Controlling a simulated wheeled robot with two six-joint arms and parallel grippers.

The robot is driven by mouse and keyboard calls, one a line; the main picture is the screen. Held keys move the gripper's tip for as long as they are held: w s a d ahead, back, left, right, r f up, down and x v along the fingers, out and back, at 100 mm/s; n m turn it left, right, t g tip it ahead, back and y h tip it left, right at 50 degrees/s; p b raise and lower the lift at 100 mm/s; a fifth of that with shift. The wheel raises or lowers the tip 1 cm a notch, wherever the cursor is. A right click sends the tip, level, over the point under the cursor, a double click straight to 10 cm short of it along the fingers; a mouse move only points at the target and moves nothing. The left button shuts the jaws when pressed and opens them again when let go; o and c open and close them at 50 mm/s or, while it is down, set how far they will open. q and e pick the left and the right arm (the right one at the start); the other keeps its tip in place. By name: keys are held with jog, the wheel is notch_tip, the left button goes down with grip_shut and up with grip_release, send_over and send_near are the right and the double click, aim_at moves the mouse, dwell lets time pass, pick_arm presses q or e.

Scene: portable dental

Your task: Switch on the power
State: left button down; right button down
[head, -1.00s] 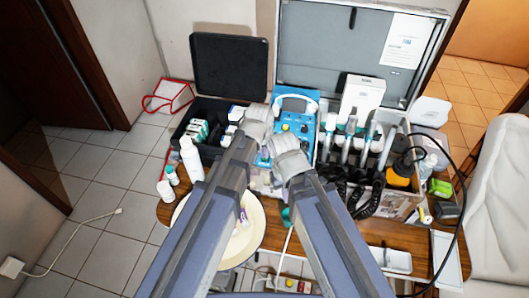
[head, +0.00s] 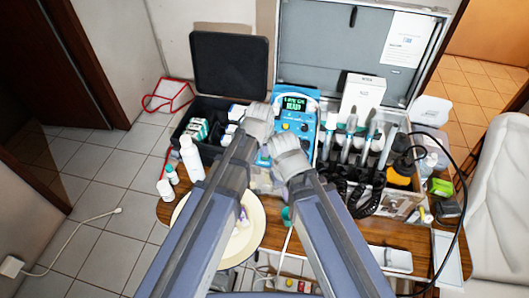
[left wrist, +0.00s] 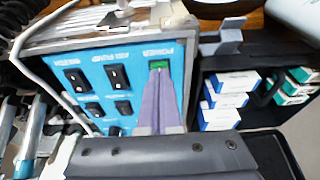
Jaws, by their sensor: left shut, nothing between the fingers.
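The blue control panel (head: 311,129) stands on the table in the open case. Its small screen (head: 293,104) is lit, with green text that includes "READY". In the left wrist view, the panel (left wrist: 131,52) appears upside down, and the power switch (left wrist: 159,65) under the "POWER" label glows green. My left gripper (left wrist: 160,81) is shut and empty, its fingertips at the switch's edge; I cannot tell if they touch. In the head view, my left wrist (head: 259,122) hides its fingers. My right wrist (head: 286,157) is beside it, its fingers hidden.
Other black switches (left wrist: 76,80) sit beside the power switch. Handpieces with coiled black cords (head: 353,195) stand to the right. A black case (head: 231,68) with small boxes, a white bottle (head: 191,158) and a round tray (head: 254,250) crowd the left.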

pick_arm(q)
jog(key=shift+w+r, duration=0.25)
jog(key=shift+w, duration=0.2)
jog(key=shift+s+r+p, duration=0.1)
jog(key=shift+r+p, duration=0.65)
jog(key=shift+p, duration=0.15)
jog(key=s+p+v, duration=0.2)
jog(key=p+v, duration=0.9)
jog(key=v, duration=0.1)
jog(key=shift+a+f, duration=0.2)
jog(key=shift+s, duration=0.1)
